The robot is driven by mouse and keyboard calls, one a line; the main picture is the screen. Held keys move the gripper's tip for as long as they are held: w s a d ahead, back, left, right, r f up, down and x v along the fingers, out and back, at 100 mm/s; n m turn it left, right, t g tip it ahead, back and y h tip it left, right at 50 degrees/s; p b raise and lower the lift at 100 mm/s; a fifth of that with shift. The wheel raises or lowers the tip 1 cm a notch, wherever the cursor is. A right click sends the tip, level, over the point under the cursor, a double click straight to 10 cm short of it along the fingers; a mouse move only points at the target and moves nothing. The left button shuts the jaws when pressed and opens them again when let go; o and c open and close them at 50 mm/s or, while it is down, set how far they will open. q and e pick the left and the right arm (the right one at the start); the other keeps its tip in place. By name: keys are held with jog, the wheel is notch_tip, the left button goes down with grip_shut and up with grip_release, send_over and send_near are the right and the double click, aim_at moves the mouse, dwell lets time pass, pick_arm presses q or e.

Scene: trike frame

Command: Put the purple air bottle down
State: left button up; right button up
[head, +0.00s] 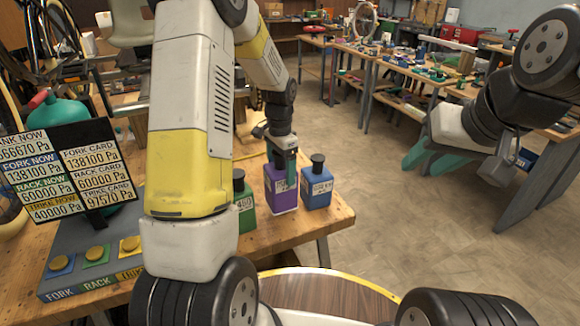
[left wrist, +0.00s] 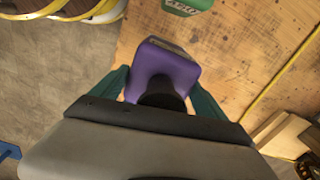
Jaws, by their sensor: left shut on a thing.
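The purple air bottle (head: 284,191) is upright at the right part of the wooden workbench, between a green bottle (head: 245,215) and a blue bottle (head: 316,190). I cannot tell whether its base touches the bench top. My left gripper (head: 284,160) is shut on it from above, with one teal finger in front of its upper part. In the left wrist view the purple bottle (left wrist: 166,62) and its black cap sit between both teal fingers. My right gripper (head: 425,158) is open and empty, out over the floor at right.
The workbench (head: 325,218) has its right edge close beside the blue bottle. A pressure sign (head: 68,170) and a box with yellow buttons (head: 95,258) stand at left. The green bottle (left wrist: 188,5) also shows in the left wrist view. Other benches stand across the floor.

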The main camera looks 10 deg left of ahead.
pick_arm(q)
jog(key=shift+f, duration=1.75)
jog(key=o, duration=1.9)
jog(key=shift+o, duration=0.2)
